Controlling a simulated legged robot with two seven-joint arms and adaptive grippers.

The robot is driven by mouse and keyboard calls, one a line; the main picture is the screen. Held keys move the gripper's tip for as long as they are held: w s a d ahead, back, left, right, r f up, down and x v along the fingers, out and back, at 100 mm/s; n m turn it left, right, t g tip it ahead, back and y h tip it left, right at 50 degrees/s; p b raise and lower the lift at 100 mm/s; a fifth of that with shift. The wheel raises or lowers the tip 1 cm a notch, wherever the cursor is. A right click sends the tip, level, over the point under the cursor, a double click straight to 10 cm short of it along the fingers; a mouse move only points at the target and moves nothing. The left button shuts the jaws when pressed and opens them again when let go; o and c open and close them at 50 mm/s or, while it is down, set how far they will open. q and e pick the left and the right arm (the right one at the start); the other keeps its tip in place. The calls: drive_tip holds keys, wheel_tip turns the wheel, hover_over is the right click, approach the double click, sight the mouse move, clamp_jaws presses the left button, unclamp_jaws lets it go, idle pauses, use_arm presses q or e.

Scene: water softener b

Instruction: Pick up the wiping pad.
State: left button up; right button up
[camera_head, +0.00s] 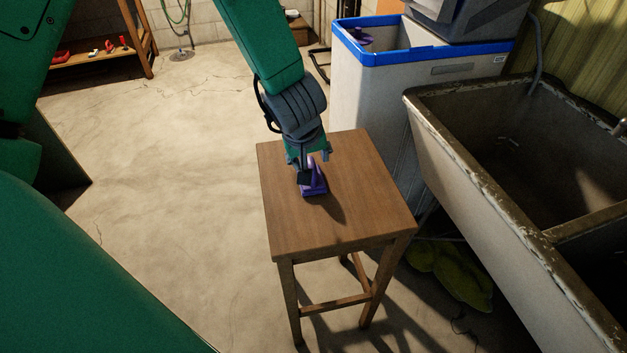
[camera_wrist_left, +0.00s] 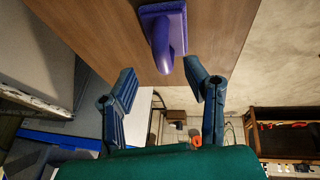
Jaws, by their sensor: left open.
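The purple wiping pad (camera_head: 316,188) sits on the wooden stool (camera_head: 345,225), near the middle of its top. In the left wrist view the pad (camera_wrist_left: 166,30) shows a flat base with a raised, rounded handle. My left gripper (camera_head: 308,160) comes down from above, right by the pad, and hides part of it. In the left wrist view the left gripper (camera_wrist_left: 160,75) has its two fingers spread apart with nothing between them. The handle's end lies just beyond the gap between the fingertips. My right gripper is not in view.
A white water softener cabinet (camera_head: 375,100) with a blue rim stands behind the stool, at its right. A worn stone sink (camera_head: 480,190) is close on the right. A low wooden shelf (camera_head: 100,58) stands far left. The floor left of the stool is clear.

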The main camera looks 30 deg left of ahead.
sight(310, 166)
use_arm(q)
drive_tip(key=shift+w+f, duration=0.1)
drive_tip(key=shift+f, duration=0.45)
drive_tip(key=b+x, duration=0.1)
drive_tip(key=x, duration=0.3)
drive_tip(key=shift+a+f+b, duration=0.1)
drive_tip(key=shift+a+b, duration=0.1)
drive_tip(key=shift+b, duration=0.2)
drive_tip(key=shift+w+a+f, duration=0.1)
drive_tip(key=shift+f, duration=0.2)
drive_tip(key=shift+d+r, duration=0.15)
drive_tip(key=shift+d, duration=0.1)
clamp_jaws()
